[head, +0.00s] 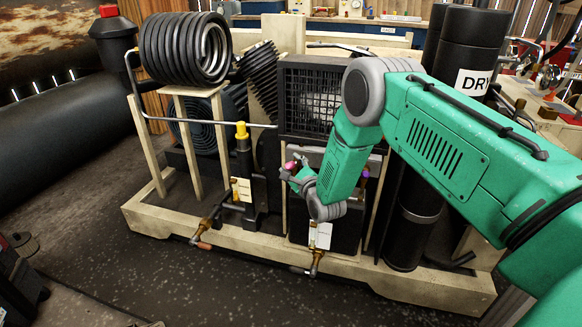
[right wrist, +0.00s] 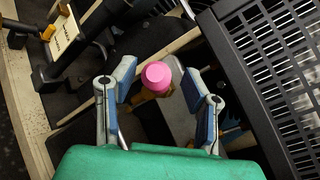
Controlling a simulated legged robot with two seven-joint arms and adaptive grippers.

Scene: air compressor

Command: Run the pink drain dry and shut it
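The pink drain knob (right wrist: 157,76) sits between the two spread fingers of my right gripper (right wrist: 160,92) in the right wrist view. I see a gap on both sides of the knob, so the fingers are open around or just above it. In the head view the pink knob (head: 290,166) shows small at the tip of my right gripper (head: 292,178), in front of the dark tank. The stem under the knob is mostly hidden. My left gripper is not in view.
A black grille (right wrist: 285,75) stands close on the right in the wrist view. In the head view a yellow-capped filter (head: 242,160) and a purple knob (head: 365,173) flank my right wrist. Brass drain pipes (head: 314,266) hang over the wooden frame (head: 345,265). The floor in front is clear.

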